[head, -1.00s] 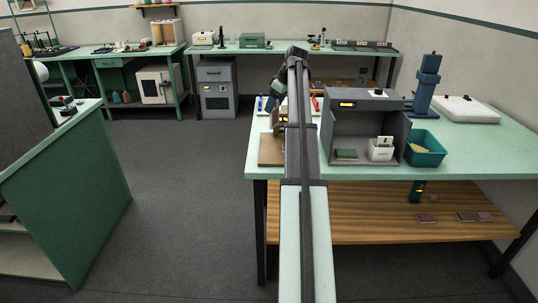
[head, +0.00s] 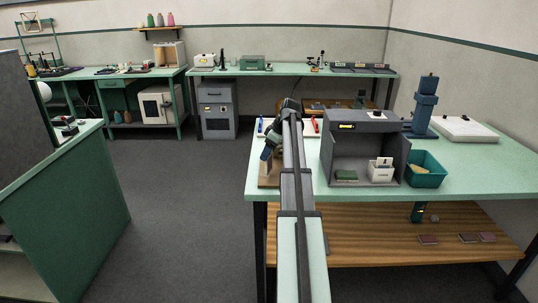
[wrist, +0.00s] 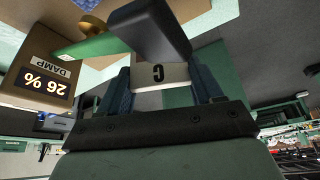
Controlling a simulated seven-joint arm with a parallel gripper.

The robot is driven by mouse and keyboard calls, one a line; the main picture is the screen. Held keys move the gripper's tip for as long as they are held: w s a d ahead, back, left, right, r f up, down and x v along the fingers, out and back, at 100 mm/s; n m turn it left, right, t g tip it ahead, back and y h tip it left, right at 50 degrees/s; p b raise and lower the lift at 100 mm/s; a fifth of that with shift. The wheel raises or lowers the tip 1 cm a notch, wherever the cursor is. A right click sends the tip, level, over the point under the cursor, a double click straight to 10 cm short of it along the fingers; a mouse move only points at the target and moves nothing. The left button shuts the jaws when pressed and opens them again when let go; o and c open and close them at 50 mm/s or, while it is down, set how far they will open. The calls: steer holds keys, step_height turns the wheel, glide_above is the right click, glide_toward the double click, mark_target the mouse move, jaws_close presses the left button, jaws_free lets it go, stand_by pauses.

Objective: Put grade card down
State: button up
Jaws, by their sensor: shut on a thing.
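My gripper (wrist: 163,88) is shut on the grade card (wrist: 160,75), a white card with a dark letter that looks like C or G. The card sits between the two blue fingers, its far part hidden behind a dark grey block (wrist: 150,28). In the head view my gripper (head: 268,152) is at the left end of the pale green bench (head: 460,160), beside a tan board (head: 267,182). The card cannot be made out there.
A meter reading "26 % DAMP" (wrist: 42,80) is close left of my gripper in the wrist view. On the bench are a grey open-fronted booth (head: 362,125), a white card holder (head: 381,175) and a teal bin (head: 425,180).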

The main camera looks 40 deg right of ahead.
steer(key=shift+f, duration=0.6)
steer(key=shift+f, duration=0.15)
steer(key=o, duration=1)
steer(key=shift+o, duration=0.2)
steer(key=v, duration=1.2)
